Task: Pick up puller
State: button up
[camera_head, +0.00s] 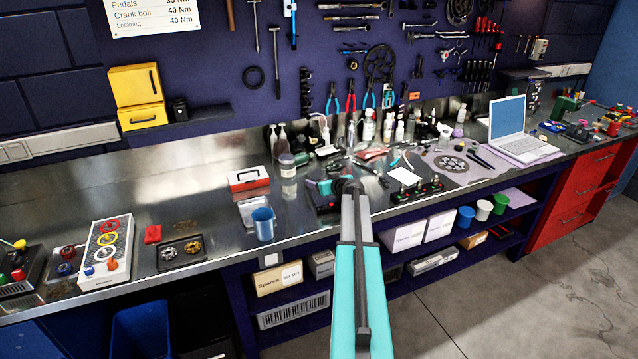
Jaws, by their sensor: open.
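I cannot single out the puller among the many small tools on the bench. My teal arm (362,300) reaches up from the bottom of the view towards the bench middle. At its far end is my gripper (352,190), dark and small; it is open, and I see nothing held in it. It shows in front of the bench's front edge, near a small green and black power tool (325,190). The arm hides part of the bench edge and shelf behind it. I cannot tell the gripper's height above the bench.
A red and white box (248,179), a white tray with coloured rings (105,252) and a black tray of gears (181,252) stand left. A laptop (510,120) and bottles (369,126) stand further back.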

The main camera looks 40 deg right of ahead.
jog(key=shift+c, duration=0.2)
jog(key=c, duration=1.2)
jog(key=shift+c, duration=0.2)
jog(key=shift+r, duration=0.1)
jog(key=shift+r+b, duration=0.8)
jog(key=shift+r, duration=0.2)
jog(key=shift+s+a+r+b, duration=0.25)
jog(key=shift+s+r+b, duration=0.15)
jog(key=shift+r, duration=0.2)
jog(key=s+a+b, duration=0.1)
jog(key=s+a, duration=0.1)
jog(key=s, duration=0.1)
jog(key=s+a+b, duration=0.2)
jog(key=s, duration=0.2)
jog(key=s+a+r+b, duration=0.1)
jog(key=s+a+b, duration=0.1)
jog(key=s, duration=0.2)
jog(key=shift+s+r, duration=0.1)
jog(key=shift+s, duration=0.15)
jog(key=shift+b+v, duration=0.3)
jog(key=shift+v, duration=0.75)
jog(key=shift+a, duration=0.1)
